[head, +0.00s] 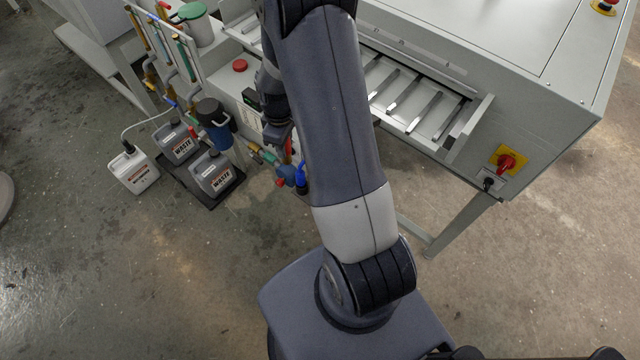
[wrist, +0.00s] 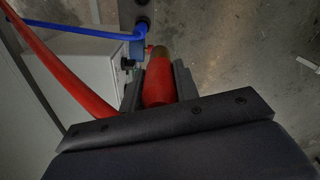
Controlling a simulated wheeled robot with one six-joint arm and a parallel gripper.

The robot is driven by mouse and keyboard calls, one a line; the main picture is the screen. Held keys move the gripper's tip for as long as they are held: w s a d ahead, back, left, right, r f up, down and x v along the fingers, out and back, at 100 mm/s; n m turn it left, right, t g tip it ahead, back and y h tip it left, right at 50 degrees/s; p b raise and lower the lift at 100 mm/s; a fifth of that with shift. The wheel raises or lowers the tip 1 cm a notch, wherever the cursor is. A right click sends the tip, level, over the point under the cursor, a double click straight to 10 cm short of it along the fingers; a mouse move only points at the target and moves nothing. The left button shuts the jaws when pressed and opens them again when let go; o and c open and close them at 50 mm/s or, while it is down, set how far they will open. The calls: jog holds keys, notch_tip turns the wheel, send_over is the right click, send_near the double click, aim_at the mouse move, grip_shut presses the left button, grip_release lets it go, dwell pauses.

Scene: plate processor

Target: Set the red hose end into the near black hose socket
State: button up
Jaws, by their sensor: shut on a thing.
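My gripper (wrist: 159,72) is shut on the red hose end (wrist: 158,90), which lies between the two dark fingers with its brass-coloured tip pointing away. The red hose (wrist: 62,68) curves along the left of the wrist view. A blue hose (wrist: 85,31) runs to a black fitting (wrist: 141,22) beyond the tip. A small dark part (wrist: 127,63) shows just left of the tip; I cannot tell whether it is the near black socket. In the head view my arm hides most of the gripper, and a bit of red (head: 288,150) shows beside it.
Two grey waste canisters (head: 214,174) stand in a black tray (head: 208,203), with a white canister (head: 134,172) to their left. A blue filter housing (head: 214,128) and pipework stand close left of my arm. The machine (head: 500,60) fills the right; open floor lies in front.

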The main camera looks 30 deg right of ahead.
jog(key=s+d+f+n+b, duration=0.2)
jog(key=f+n+b, duration=0.4)
jog(key=f, duration=0.3)
jog(key=s+d+f+n+b, duration=0.2)
jog(key=d+f+n+b, duration=0.2)
jog(key=f+n+b, duration=0.3)
jog(key=shift+s+d+f+b, duration=0.35)
jog(key=shift+f+b, duration=0.4)
jog(key=shift+f, duration=0.8)
jog(key=shift+f+b, duration=0.45)
jog(key=shift+b, duration=0.1)
jog(key=shift+f+b, duration=0.55)
jog(key=shift+f, duration=0.1)
jog(key=shift+f+b, duration=1.05)
jog(key=shift+f, duration=0.15)
